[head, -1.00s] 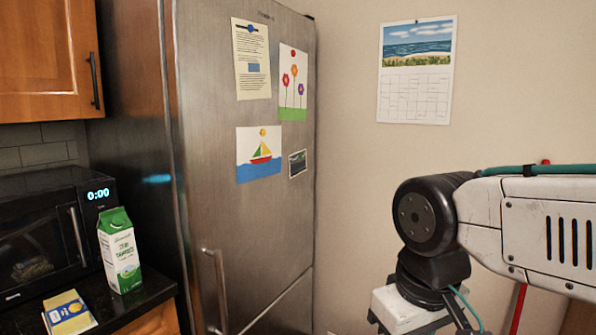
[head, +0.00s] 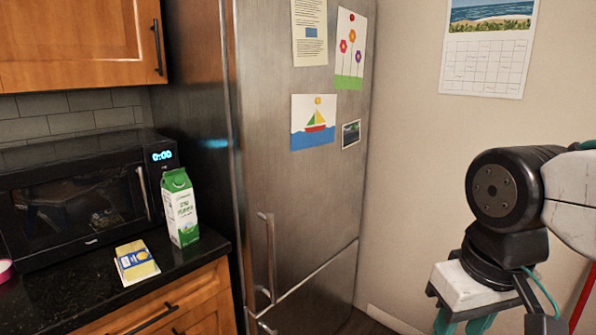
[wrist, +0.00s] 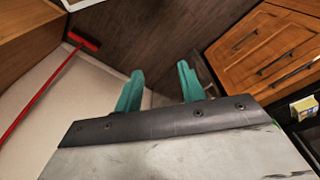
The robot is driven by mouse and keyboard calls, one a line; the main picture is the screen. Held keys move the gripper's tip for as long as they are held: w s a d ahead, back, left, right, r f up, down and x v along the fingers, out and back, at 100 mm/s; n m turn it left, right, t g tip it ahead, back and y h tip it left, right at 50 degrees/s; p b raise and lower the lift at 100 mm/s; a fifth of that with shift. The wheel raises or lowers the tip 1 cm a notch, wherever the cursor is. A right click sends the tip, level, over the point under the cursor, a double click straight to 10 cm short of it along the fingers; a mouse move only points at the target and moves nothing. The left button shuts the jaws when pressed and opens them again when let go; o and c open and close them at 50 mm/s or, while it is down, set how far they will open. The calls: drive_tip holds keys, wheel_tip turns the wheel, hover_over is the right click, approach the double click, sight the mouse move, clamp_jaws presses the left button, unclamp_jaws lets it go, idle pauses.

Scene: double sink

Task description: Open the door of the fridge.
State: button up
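The fridge (head: 310,190) is a tall stainless-steel unit in the middle of the head view, with its door shut. A vertical bar handle (head: 271,258) is on the left side of the upper door; the lower door's handle (head: 262,325) shows only partly. My gripper (head: 463,322) is at the lower right of the head view, right of the fridge and apart from the handle. In the wrist view its two teal fingers (wrist: 158,84) stand apart with nothing between them. I cannot make out the handle in the wrist view.
A black counter (head: 75,290) left of the fridge holds a microwave (head: 75,200), a green-white carton (head: 180,208) and a yellow packet (head: 137,262). Papers hang on the fridge door. A wall with a calendar (head: 487,60) is at right.

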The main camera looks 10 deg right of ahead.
wheel_tip(320, 180, down, 4)
drive_tip(key=w+g, duration=0.2)
drive_tip(key=w, duration=0.1)
drive_tip(key=n+t+y, duration=0.5)
drive_tip(key=t+y, duration=0.3)
drive_tip(key=t, duration=0.9)
approach(272, 237)
drive_tip(key=x, duration=0.4)
drive_tip(key=shift+w+r, duration=0.1)
drive_tip(key=shift+r, duration=0.05)
drive_tip(key=x, duration=0.7)
drive_tip(key=shift+c, duration=0.3)
